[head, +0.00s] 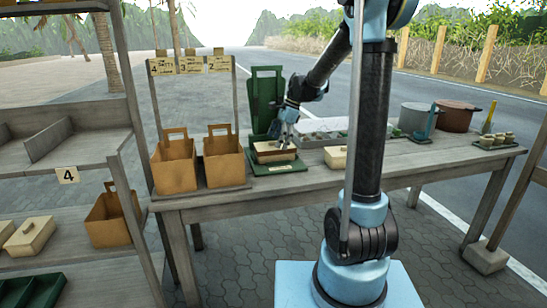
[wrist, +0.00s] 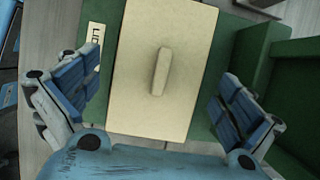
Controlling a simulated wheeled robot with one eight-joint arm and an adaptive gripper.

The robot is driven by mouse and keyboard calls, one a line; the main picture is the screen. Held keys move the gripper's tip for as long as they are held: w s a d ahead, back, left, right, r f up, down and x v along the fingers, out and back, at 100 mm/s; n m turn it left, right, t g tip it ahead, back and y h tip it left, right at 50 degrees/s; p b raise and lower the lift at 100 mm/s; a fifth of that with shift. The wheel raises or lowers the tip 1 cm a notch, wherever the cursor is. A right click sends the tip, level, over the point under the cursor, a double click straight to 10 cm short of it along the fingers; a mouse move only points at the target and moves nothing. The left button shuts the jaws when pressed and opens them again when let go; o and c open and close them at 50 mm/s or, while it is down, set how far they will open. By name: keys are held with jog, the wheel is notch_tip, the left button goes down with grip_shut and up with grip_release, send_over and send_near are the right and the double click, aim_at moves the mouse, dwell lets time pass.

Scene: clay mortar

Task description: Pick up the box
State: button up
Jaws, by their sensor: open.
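A box (head: 274,154) with a cream top lies on a green mat (head: 290,167) on the table. In the wrist view its cream top (wrist: 135,60) has a raised bar handle (wrist: 160,71) in the middle. My gripper (head: 286,138) is above the box in the head view. In the wrist view my gripper (wrist: 162,92) is open, with one blue finger on each side of the top. I cannot tell whether the fingers touch it. The box's lower sides are hidden in the wrist view.
A tall green carrier (head: 266,88) stands behind the box. Brown bags (head: 223,160) stand to its left. Another cream box (head: 336,157) lies to its right, near a grey tray (head: 322,127). Pots (head: 455,115) stand farther right. A shelf (head: 72,160) is at left.

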aim_at(274, 148)
jog(key=shift+x, duration=1.8)
jog(key=shift+d, duration=0.1)
jog(key=c, duration=1.1)
